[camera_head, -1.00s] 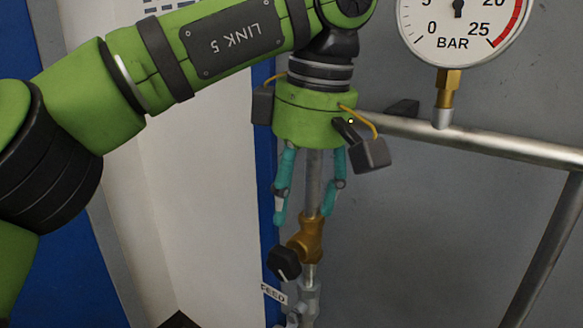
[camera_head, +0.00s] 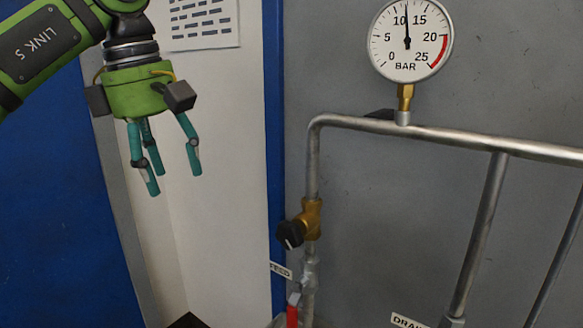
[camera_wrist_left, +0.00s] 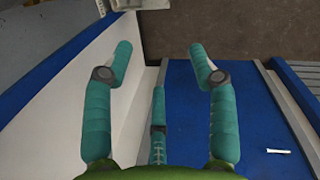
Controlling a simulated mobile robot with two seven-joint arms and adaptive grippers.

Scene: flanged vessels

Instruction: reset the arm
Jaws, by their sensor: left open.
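My left gripper (camera_head: 172,182) hangs at the upper left of the head view, its teal fingers pointing down. The fingers are spread open and nothing is between them. It is left of the pipework, apart from it, in front of the white panel. In the left wrist view the open fingers (camera_wrist_left: 158,68) also show empty, above blue and white surfaces and a brown floor. My right gripper is not in view.
A metal pipe (camera_head: 450,137) runs across the grey wall. It carries a pressure gauge (camera_head: 411,40) and, on its vertical part, a brass valve with a black knob (camera_head: 290,235). A red handle (camera_head: 292,312) is below. Free room lies between gripper and pipe.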

